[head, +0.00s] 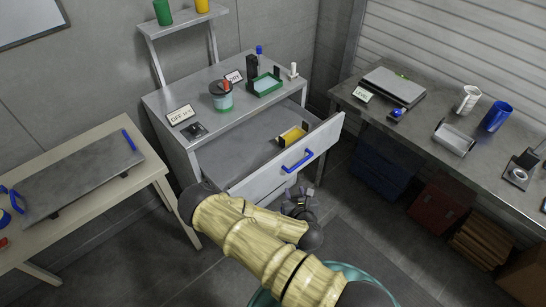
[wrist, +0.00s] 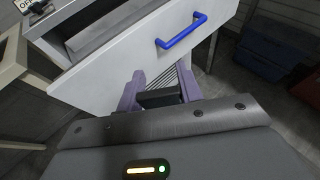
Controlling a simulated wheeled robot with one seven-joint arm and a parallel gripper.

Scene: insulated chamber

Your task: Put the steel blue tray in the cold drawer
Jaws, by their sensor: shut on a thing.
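The drawer (head: 285,172) under the grey cabinet top is pulled open, with a blue handle on its white front. The handle also shows in the wrist view (wrist: 182,34). A small yellow tray (head: 293,134) lies inside, near the drawer front. My gripper (head: 302,196) is outside and below the drawer front. In the wrist view its purple fingers (wrist: 160,90) are shut on a dark grey thing (wrist: 160,98). I cannot tell if this is the steel blue tray. My arm and fingers hide most of it in the head view.
The cabinet top holds a green tray (head: 265,84), a teal pot (head: 221,97) and small signs. A grey slab (head: 80,177) lies on the left table. The right bench (head: 440,120) carries cups and a scale. Crates (head: 438,203) stand below it. The drawer's left part is bare.

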